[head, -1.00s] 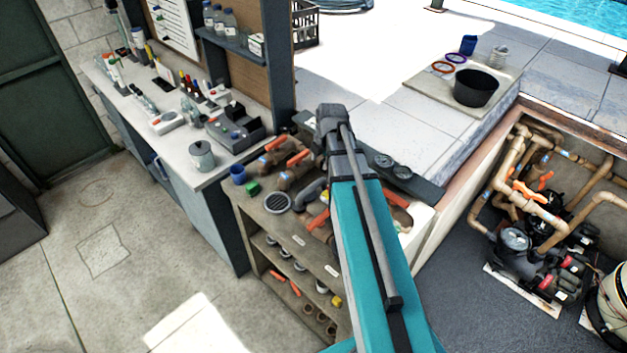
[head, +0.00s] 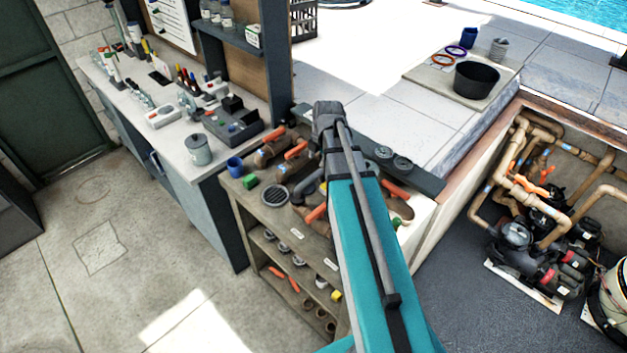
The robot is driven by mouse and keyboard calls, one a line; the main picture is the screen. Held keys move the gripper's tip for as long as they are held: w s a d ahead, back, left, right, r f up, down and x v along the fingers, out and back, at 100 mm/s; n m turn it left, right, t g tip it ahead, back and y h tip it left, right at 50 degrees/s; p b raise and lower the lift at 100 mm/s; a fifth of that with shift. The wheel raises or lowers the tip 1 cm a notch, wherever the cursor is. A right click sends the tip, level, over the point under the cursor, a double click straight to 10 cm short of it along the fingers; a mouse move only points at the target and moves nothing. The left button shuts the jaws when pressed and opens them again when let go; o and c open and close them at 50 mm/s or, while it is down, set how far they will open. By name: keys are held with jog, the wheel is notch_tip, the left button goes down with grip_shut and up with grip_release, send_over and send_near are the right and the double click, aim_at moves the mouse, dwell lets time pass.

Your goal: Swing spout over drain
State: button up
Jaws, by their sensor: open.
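A round dark drain grate (head: 274,198) is set in the top of the low wooden workbench (head: 246,196), near its left front. A grey curved pipe (head: 307,186), which looks like the spout, is just right of the grate, apart from it and partly hidden by my arm. I cannot make out its open end clearly. My teal arm reaches up the middle of the head view, across the bench. Its grey joint is at the bench's back edge. My gripper's fingers do not show.
Brown pipes with orange handles (head: 296,150) stand behind the spout. A blue cup (head: 234,166) and green block (head: 250,181) are at the bench's left. A grey canister (head: 199,150) stands on the counter. The pit with pipes and pumps (head: 515,235) is right. Floor at left is clear.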

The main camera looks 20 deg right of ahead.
aim_at(313, 176)
jog(key=shift+w+a+f+b, duration=0.1)
jog(key=shift+w+f+b, duration=0.2)
jog(key=shift+f+b, duration=1.35)
jog(key=shift+w+a+f+b, duration=0.15)
jog(key=shift+w+f+b, duration=0.2)
jog(key=shift+f+b, duration=1.35)
jog(key=shift+w+a+f+b, duration=0.1)
jog(key=shift+w+f+b, duration=0.2)
jog(key=shift+f+b, duration=1.35)
jog(key=shift+f, duration=0.15)
grip_shut()
